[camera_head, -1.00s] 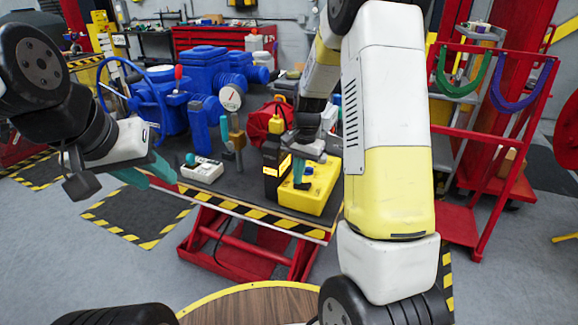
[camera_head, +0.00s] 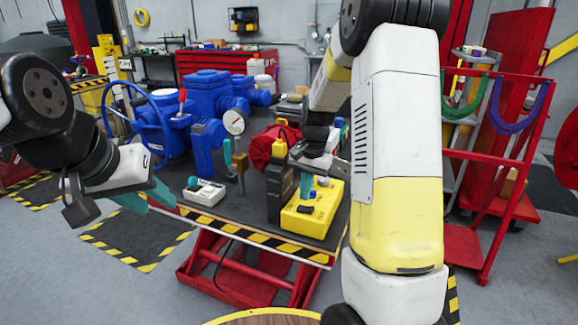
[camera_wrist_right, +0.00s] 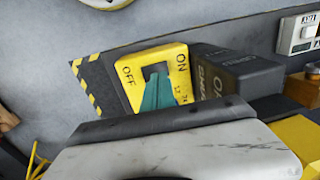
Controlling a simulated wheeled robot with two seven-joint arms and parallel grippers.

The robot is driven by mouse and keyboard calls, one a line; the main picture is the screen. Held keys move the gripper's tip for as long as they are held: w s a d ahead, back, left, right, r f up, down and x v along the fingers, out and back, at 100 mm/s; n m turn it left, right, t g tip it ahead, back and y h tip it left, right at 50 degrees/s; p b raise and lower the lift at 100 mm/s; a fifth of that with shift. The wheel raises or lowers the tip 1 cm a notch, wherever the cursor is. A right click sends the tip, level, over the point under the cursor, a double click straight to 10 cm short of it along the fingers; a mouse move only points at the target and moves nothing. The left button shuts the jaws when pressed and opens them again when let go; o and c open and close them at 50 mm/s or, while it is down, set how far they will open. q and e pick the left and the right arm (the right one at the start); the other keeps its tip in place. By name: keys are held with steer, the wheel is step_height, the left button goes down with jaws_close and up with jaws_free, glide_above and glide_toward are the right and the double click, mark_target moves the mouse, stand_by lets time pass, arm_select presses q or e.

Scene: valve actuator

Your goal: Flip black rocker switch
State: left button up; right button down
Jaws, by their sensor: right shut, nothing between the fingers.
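The yellow box (camera_head: 312,212) sits on the cart's front right corner. The right wrist view shows its OFF and ON labels and the dark rocker switch (camera_wrist_right: 153,71) between them. My right gripper (camera_head: 305,194) is shut and empty, with teal fingertips (camera_wrist_right: 157,82) pointing at the rocker. The fingers cover part of the switch; I cannot tell whether they touch it or which way it is tilted. A black box (camera_head: 280,190) stands beside the yellow one, its lettering (camera_wrist_right: 215,82) dark. My left gripper (camera_head: 147,202) hangs at the cart's left edge, fingers apart and empty.
A white switch box (camera_head: 205,193) lies at the cart's front edge. Behind stand the blue valve actuator (camera_head: 207,90), a gauge (camera_head: 235,121) and a red object (camera_head: 270,145). A red rack (camera_head: 490,185) stands to the right.

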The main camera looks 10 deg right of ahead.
mark_target(299, 207)
step_height(299, 207, up, 11)
steer(key=a, duration=0.1)
steer(key=shift+w+a, duration=0.25)
steer(key=shift+w, duration=0.2)
steer(key=shift+r, duration=0.1)
